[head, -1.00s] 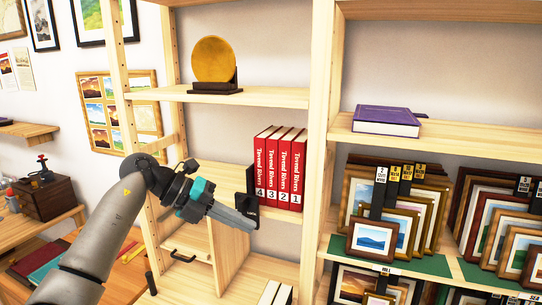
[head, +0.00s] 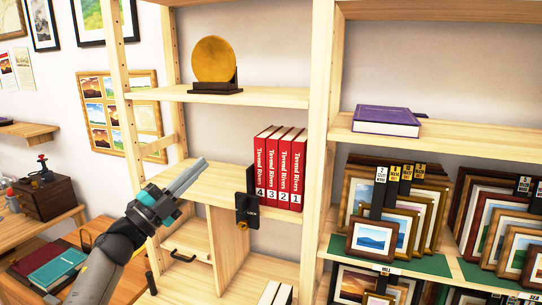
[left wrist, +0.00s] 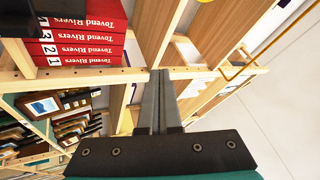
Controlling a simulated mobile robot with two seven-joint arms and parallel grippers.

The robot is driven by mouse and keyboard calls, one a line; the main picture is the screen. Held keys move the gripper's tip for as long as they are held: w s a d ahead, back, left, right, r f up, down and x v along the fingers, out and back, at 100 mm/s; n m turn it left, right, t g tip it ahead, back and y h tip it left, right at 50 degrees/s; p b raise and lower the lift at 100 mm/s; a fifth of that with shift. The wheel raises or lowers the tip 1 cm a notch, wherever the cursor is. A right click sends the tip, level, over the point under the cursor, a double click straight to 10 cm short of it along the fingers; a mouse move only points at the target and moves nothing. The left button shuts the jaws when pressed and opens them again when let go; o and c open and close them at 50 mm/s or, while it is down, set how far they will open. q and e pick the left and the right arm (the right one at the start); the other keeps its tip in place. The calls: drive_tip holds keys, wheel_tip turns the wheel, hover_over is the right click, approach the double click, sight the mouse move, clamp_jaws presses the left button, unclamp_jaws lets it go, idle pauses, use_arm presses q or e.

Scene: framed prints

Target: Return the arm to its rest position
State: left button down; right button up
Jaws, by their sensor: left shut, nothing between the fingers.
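My left gripper (head: 188,177) is in front of the wooden shelf unit, left of the red books, with its fingers together and nothing between them. It points up and to the right in the head view. In the left wrist view its two grey fingers (left wrist: 158,100) lie side by side. My left arm comes in from the lower left. My right gripper is in neither view.
Several red numbered books (head: 280,168) stand on the middle shelf, also seen in the left wrist view (left wrist: 75,30). A black bookend (head: 248,205) stands at their left. A gold disc (head: 213,60), a purple book (head: 386,121) and framed prints (head: 374,240) fill other shelves.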

use_arm(q)
drive_tip(key=w+a+n+t+y, duration=0.5)
drive_tip(key=a+n+y, duration=0.4)
drive_tip(key=n+y, duration=0.35)
drive_tip(key=w+a+f+n+g+y, duration=0.2)
drive_tip(key=a+f+n+g+y, duration=0.25)
drive_tip(key=f+n, duration=0.3)
drive_tip(key=s+d+f+g+h+b, duration=0.1)
drive_tip(key=s+f+g+b, duration=0.3)
drive_tip(key=f, duration=1.5)
drive_tip(key=s+d+f+g+b, duration=0.1)
drive_tip(key=s+f+b, duration=0.4)
drive_tip(key=f, duration=1.5)
drive_tip(key=s+d+f+g+b, duration=0.2)
drive_tip(key=s+f+g+b, duration=0.1)
drive_tip(key=s+f, duration=1.1)
drive_tip(key=s+d+f+g+b, duration=0.2)
drive_tip(key=s+f+g+b, duration=0.15)
drive_tip(key=s+f, duration=0.95)
drive_tip(key=s+d+f+g+b, duration=0.2)
drive_tip(key=s+f, duration=0.6)
drive_tip(key=s, duration=0.5)
drive_tip(key=s+d+f+g+b, duration=0.2)
drive_tip(key=s+f, duration=0.6)
drive_tip(key=s, duration=0.6)
drive_tip(key=shift+d+n+g+h+b, duration=0.3)
drive_tip(key=shift+g+h+b, duration=0.15)
drive_tip(key=shift+g, duration=0.35)
drive_tip(key=shift+w+a, duration=0.1)
drive_tip(key=shift+w, duration=0.05)
